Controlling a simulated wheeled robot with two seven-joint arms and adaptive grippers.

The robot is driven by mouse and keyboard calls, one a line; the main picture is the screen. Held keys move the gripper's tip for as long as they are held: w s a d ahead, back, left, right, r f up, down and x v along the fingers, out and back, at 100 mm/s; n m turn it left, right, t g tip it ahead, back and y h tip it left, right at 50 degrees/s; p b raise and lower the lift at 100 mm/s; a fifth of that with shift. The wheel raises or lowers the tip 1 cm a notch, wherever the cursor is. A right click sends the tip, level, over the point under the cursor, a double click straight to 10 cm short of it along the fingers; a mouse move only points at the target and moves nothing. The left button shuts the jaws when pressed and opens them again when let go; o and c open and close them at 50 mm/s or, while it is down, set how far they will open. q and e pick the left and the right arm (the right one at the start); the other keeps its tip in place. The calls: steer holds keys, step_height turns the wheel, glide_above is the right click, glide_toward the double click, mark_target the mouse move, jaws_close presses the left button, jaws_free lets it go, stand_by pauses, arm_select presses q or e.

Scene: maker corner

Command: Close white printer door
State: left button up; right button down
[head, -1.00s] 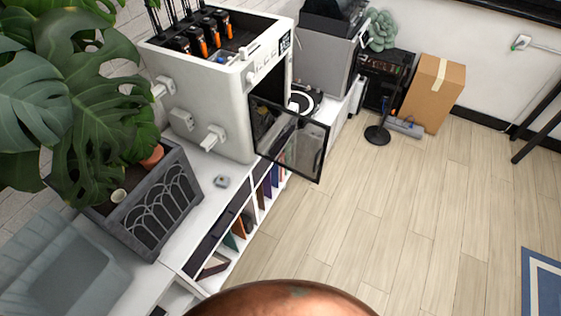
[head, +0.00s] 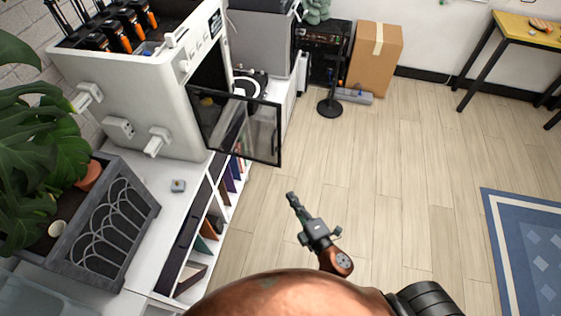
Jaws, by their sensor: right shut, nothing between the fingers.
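The white printer (head: 150,95) stands on a white shelf unit at the upper left. Its door (head: 247,130), a dark-framed clear panel, is open and sticks out to the right over the floor. My right gripper (head: 292,199) is in the lower middle, below and to the right of the door and apart from it. It is shut and empty, with its fingers pointing up and left. My left gripper is not in view.
A planter (head: 110,225) with a large leafy plant stands on the white shelf unit (head: 165,213) left of my gripper. A cardboard box (head: 374,60) and a black stand (head: 330,105) are at the back. The wooden floor (head: 400,180) is clear, with a blue rug (head: 530,240) at the right.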

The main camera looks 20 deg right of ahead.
step_height(320, 180, up, 5)
steer(key=n+t, duration=0.1)
glide_above(280, 163)
steer(key=s, duration=0.3)
steer(key=shift+a+r+p, duration=0.3)
steer(key=shift+a+p, duration=0.05)
steer(key=shift+a, duration=0.05)
